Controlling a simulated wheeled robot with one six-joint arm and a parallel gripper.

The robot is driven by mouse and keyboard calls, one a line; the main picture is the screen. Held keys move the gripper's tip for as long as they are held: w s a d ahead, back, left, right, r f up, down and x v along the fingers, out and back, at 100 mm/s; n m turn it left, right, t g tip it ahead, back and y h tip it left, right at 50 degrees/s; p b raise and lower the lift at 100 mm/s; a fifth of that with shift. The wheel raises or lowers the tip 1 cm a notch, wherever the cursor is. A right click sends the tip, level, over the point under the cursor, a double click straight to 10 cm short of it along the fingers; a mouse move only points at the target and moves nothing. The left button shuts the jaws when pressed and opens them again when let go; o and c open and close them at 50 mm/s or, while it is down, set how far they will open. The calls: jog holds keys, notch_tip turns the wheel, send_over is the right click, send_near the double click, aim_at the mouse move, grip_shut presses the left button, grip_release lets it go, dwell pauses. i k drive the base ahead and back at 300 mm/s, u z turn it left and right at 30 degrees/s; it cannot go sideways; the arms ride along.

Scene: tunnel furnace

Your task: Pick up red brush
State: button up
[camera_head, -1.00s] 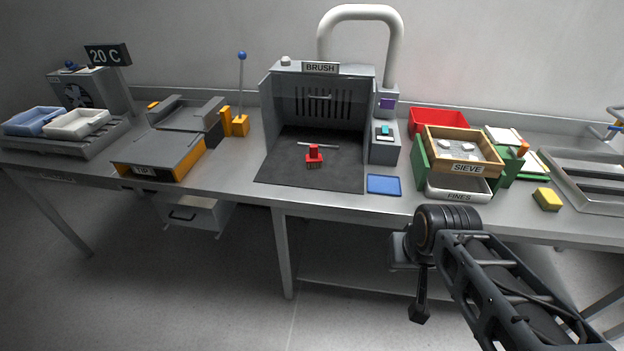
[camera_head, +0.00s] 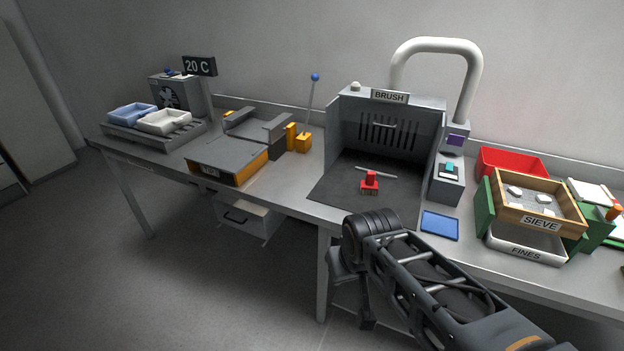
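The red brush (camera_head: 369,182) stands on the dark mat inside the grey booth labelled BRUSH (camera_head: 389,125). It has a red handle on top, and a thin light rod (camera_head: 376,172) lies just behind it. My arm reaches in from the lower right, in front of the table. My gripper (camera_head: 365,318) seems to hang at the arm's end, below the table edge and apart from the brush. It is small, dark and partly hidden by the arm, so its fingers cannot be made out.
A blue pad (camera_head: 440,224) lies right of the mat. Further right are a red bin (camera_head: 512,162) and a wooden sieve box (camera_head: 541,203) over a white FINES tray (camera_head: 523,247). Left are a grey-and-orange unit (camera_head: 229,160), a blue-knobbed lever (camera_head: 310,105) and two trays on a rack (camera_head: 153,138).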

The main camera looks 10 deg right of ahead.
aim_at(369, 186)
jog(key=u, duration=0.55)
jog(key=i, duration=1.05)
jog(key=z, duration=0.05)
